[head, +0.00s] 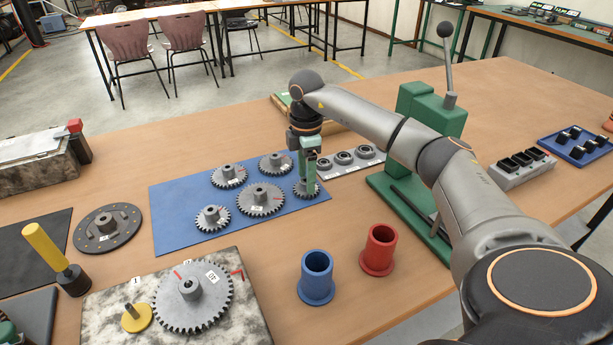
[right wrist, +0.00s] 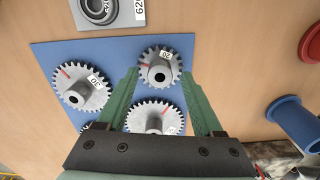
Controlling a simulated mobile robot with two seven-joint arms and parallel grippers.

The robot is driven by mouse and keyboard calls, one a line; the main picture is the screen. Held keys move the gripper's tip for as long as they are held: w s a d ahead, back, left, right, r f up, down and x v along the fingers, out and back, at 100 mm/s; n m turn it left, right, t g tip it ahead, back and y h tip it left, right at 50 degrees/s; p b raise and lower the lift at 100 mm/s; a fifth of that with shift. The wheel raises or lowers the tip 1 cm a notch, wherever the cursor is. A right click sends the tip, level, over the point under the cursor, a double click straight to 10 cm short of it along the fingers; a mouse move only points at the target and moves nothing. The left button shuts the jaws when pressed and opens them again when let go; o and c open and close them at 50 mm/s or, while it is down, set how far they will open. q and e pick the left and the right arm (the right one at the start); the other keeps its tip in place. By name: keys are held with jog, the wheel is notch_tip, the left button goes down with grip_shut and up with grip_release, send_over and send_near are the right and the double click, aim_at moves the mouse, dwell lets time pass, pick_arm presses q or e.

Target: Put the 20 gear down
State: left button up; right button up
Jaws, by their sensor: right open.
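The 20 gear (right wrist: 160,52), a small grey toothed gear with a hub and white label, lies flat on the blue mat (head: 172,207). In the head view this gear (head: 299,191) is at the mat's right end, partly hidden by my gripper. My right gripper (head: 308,185) is over it, pointing down. In the right wrist view the green fingers of this gripper (right wrist: 160,76) are spread, one on each side of the gear, with visible gaps. Several other gears, including a large one (head: 261,199), lie on the mat. My left gripper does not show clearly.
A bearing tray (head: 325,172) lies just behind the mat. Blue (head: 317,278) and red (head: 379,250) cups stand at front right, beside a green press (head: 430,108). A stone plate (head: 112,300) holds a large gear (head: 205,305). Bare table separates mat and cups.

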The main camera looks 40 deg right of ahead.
notch_tip(320, 180, up, 12)
jog(key=p, duration=0.1)
jog(key=shift+f, duration=0.2)
dwell(0.9)
